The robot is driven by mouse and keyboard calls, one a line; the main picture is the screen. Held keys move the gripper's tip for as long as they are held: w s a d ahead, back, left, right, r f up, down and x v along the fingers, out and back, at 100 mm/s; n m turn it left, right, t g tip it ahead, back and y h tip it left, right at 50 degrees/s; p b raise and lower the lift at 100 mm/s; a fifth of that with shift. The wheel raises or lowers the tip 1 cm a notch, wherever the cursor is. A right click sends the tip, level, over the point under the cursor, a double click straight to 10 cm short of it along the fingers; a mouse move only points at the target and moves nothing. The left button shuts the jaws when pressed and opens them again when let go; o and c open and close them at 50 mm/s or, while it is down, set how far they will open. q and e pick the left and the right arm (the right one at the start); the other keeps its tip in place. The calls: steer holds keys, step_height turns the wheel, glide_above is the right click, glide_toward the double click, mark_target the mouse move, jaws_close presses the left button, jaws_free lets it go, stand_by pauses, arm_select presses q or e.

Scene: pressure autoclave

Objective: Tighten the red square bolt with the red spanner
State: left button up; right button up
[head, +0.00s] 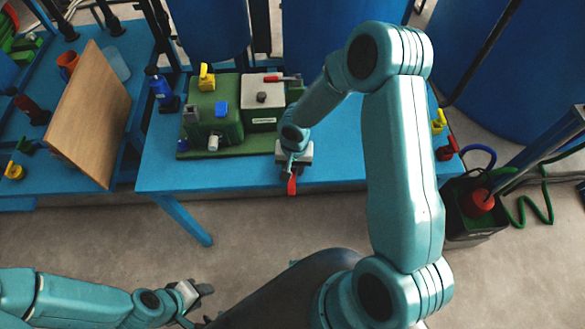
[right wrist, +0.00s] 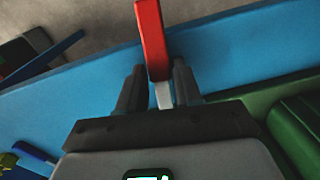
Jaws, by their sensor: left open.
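My right gripper (head: 291,172) hangs over the front edge of the blue table, in front of the green autoclave unit. It is shut on the red spanner (head: 292,186), whose red end points down toward the front in the head view. In the right wrist view the spanner's red bar (right wrist: 151,40) and a short grey part (right wrist: 163,95) lie between the two dark fingers (right wrist: 157,85). My left gripper (head: 195,297) is open and empty, low in front of the table. I cannot make out the red square bolt; my right arm covers part of the table.
The green unit (head: 213,110) carries yellow and blue parts. A pale box (head: 262,97) with a red-handled part (head: 275,78) stands beside it. A blue bottle (head: 159,86) is to the left. A wooden board (head: 92,115) leans on the left table. Floor in front is clear.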

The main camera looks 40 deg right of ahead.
jaws_close()
steer(key=shift+r, duration=0.1)
